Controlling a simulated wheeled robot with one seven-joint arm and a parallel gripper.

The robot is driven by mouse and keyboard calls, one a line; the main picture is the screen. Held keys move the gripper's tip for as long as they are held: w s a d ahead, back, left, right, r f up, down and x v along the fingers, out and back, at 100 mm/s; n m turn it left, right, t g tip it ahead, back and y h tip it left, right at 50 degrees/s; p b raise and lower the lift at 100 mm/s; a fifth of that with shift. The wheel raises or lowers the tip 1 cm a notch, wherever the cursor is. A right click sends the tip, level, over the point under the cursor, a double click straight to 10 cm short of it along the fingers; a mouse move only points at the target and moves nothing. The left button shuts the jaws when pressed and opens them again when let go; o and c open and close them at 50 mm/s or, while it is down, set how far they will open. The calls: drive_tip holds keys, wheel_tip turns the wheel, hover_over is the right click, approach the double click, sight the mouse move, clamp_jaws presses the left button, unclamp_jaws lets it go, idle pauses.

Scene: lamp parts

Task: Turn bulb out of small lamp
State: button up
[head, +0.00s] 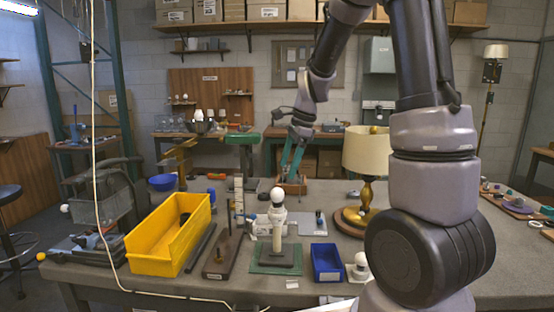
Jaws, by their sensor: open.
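The small lamp (276,238) appears to be the short stand on a green mat near the front middle of the table, with a pale post and a dark base. A round white bulb (277,195) sits upright at its top, above a white holder. My gripper (288,176) hangs from above with its teal fingers apart. It is empty and appears behind and above the bulb, not touching it. The fingertips are near a small wooden box (293,187) farther back. The exact gap in depth to the bulb cannot be told.
A yellow bin (150,258) stands left of the lamp, with an upright metal piece (238,192) between them. A blue bin (326,262) and a white bulb-like part (359,267) are to the right. A larger lamp with a cream shade (367,152) stands behind them.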

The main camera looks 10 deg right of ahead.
sight(277, 194)
drive_tip(key=x, duration=1.1)
drive_tip(key=shift+w+f, duration=0.3)
drive_tip(key=shift+w, duration=0.1)
drive_tip(key=c, duration=1.2)
drive_tip(key=o, duration=0.3)
drive_tip(key=c, duration=0.3)
drive_tip(key=n+g, duration=0.1)
drive_tip(key=n, duration=0.4)
drive_tip(key=shift+r+g, duration=0.1)
drive_tip(key=shift+g, duration=0.3)
drive_tip(key=shift+n, duration=0.8)
